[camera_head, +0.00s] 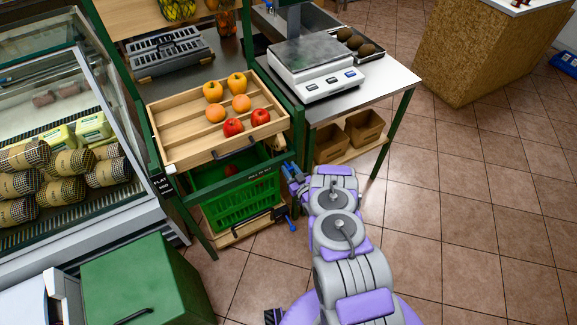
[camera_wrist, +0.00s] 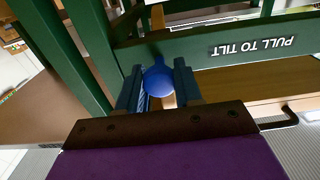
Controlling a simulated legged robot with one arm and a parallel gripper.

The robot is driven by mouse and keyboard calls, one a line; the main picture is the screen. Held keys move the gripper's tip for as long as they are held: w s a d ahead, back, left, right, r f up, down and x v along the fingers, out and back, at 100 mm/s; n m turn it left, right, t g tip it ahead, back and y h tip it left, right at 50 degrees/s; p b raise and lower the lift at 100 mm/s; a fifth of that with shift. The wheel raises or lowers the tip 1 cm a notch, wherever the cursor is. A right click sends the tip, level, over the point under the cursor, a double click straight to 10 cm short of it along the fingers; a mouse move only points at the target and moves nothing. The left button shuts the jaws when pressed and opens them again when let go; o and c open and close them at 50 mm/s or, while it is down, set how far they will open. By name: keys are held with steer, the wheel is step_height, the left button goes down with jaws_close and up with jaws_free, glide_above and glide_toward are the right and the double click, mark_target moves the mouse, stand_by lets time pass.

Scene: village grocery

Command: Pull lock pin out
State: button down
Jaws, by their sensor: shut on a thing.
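The lock pin shows as a round blue knob (camera_wrist: 158,78) at the middle of the wrist view, against the green frame (camera_wrist: 220,60). My gripper (camera_wrist: 157,88) is shut on this knob, with one dark finger on each side of it. The pin's shaft behind the knob is mostly hidden. In the head view my gripper (camera_head: 294,180) is at the right front corner of the green stand, beside the bar labelled "PULL TO TILT" (camera_head: 260,175). The knob cannot be told apart from my fingers there.
A tilted wooden tray (camera_head: 180,150) with oranges and red and yellow fruit tops the stand. A green crate (camera_head: 240,205) sits below. A dark rod with a blue end (camera_head: 287,215) is near the floor. A scale table (camera_head: 375,85) stands right. Floor to the right is clear.

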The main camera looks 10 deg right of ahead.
steer(key=shift+p+v, duration=0.65)
steer(key=shift+v, duration=0.2)
steer(key=shift+s+f, duration=0.1)
steer(key=c, duration=0.8)
jaws_free()
steer(key=shift+s, duration=0.1)
steer(key=v, duration=1.7)
steer(key=shift+d, duration=0.15)
steer(key=shift+s, duration=0.1)
